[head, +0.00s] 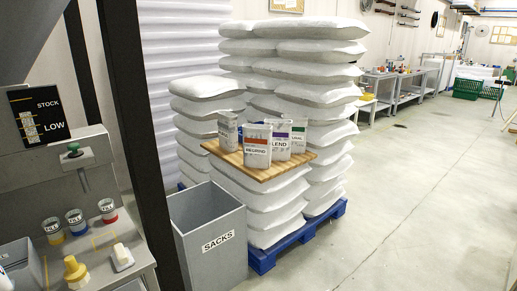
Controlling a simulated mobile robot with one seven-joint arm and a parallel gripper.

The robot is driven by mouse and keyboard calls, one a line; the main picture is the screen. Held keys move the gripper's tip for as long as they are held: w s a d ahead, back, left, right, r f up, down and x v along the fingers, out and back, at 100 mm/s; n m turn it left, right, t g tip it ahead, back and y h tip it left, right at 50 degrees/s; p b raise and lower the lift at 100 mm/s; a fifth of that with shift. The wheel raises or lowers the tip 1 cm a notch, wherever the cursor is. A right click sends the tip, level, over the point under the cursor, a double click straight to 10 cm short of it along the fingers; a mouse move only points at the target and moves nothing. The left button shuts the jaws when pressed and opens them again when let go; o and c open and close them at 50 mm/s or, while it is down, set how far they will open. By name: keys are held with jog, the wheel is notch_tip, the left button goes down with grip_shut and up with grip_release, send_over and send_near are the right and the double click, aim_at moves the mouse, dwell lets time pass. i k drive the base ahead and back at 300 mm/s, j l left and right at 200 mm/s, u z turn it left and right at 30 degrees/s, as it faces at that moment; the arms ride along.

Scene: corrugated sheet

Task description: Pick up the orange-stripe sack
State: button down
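The orange-stripe sack (257,154) is a small grey-white bag with an orange band and dark lettering. It stands upright at the front of a wooden board (262,178) on the stacked white sacks. A purple-stripe sack (280,146) stands close to its right and slightly behind. A green-stripe sack (299,143) is farther right and back. Another small sack (227,134) stands to the left; its stripe colour cannot be made out. My gripper is not in view.
A grey bin labelled SACKS (212,262) stands in front of the stack, left of the blue pallet (292,238). A dark post (137,130) and a grey machine panel (85,200) fill the left. The floor (420,200) at right is clear.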

aim_at(257, 138)
jog(key=i+l, duration=0.4)
jog(key=i, duration=0.3)
jog(key=i+l+u, duration=0.1)
jog(key=i+l, duration=0.35)
jog(key=i, duration=0.25)
jog(key=i+l, duration=0.45)
jog(key=i, duration=0.25)
jog(key=i+l+u, duration=0.1)
jog(key=i+l, duration=0.4)
jog(key=i, duration=0.2)
